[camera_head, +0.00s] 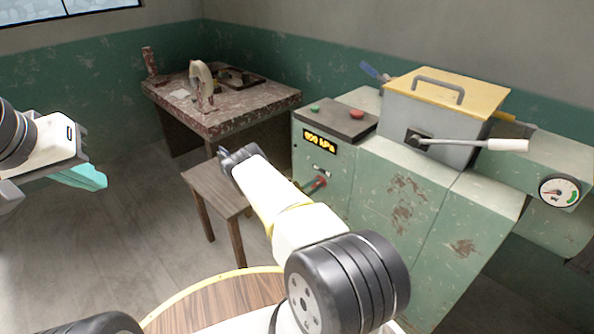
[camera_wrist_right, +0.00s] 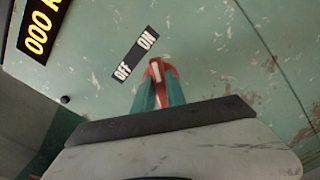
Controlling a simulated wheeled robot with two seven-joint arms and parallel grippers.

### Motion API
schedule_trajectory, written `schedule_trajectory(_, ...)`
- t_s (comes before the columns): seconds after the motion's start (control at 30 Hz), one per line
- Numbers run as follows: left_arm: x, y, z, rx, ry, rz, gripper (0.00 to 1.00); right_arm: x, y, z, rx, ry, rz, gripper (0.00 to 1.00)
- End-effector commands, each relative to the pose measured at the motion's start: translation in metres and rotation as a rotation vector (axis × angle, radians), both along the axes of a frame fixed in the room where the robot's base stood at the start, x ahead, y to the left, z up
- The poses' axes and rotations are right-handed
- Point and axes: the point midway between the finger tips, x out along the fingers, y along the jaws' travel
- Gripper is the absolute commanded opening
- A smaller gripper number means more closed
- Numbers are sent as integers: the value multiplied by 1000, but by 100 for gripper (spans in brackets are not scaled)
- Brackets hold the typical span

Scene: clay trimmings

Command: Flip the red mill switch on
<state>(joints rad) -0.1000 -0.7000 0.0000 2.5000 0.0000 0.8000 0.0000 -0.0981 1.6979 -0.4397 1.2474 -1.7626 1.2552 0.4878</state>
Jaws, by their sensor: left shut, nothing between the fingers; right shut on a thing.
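The red mill switch (camera_head: 318,183) sits on the front of the green mill (camera_head: 345,185), below the display. In the right wrist view the red switch (camera_wrist_right: 158,70) is between the teal fingertips of my right gripper (camera_wrist_right: 157,88), which is shut on it. An "off" and "on" label (camera_wrist_right: 135,54) is just beside it; I cannot tell which position the switch is in. In the head view my right arm hides most of this gripper. My left gripper (camera_head: 92,178) is shut and empty, in the air at the far left.
The display (camera_head: 320,141) reads 000 kPa. A green and a red button sit on top of the mill. A box with a yellow lid (camera_head: 450,90) and a white-handled lever (camera_head: 500,145) stand above. A wooden stool (camera_head: 212,187) and a worn table (camera_head: 225,118) are to the left.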

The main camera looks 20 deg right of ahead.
Motion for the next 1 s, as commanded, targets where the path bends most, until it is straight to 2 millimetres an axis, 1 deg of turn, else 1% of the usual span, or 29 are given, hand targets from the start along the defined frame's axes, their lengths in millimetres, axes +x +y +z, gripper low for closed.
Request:
schedule_trajectory(0.1, 0, 0, 0, 0, 0, 0, 0, 0, 1, 0, 23, -60, 1, 0)
schedule_trajectory(0.33, 0, 0, 0, 0, 0, 0, 0, 0, 0, 0, 55, -134, 1, 0)
schedule_trajectory(0.87, 0, 0, 0, 0, 0, 0, 0, -1, 0, -1, 66, -159, 0, 0)
schedule_trajectory(0.9, 0, 0, 0, 0, 0, 0, 0, -1, 0, -1, 65, -158, 0, 20)
schedule_trajectory(1.0, 0, 0, 0, 0, 0, 0, 0, -1, 0, -1, 65, -158, 0, 38)
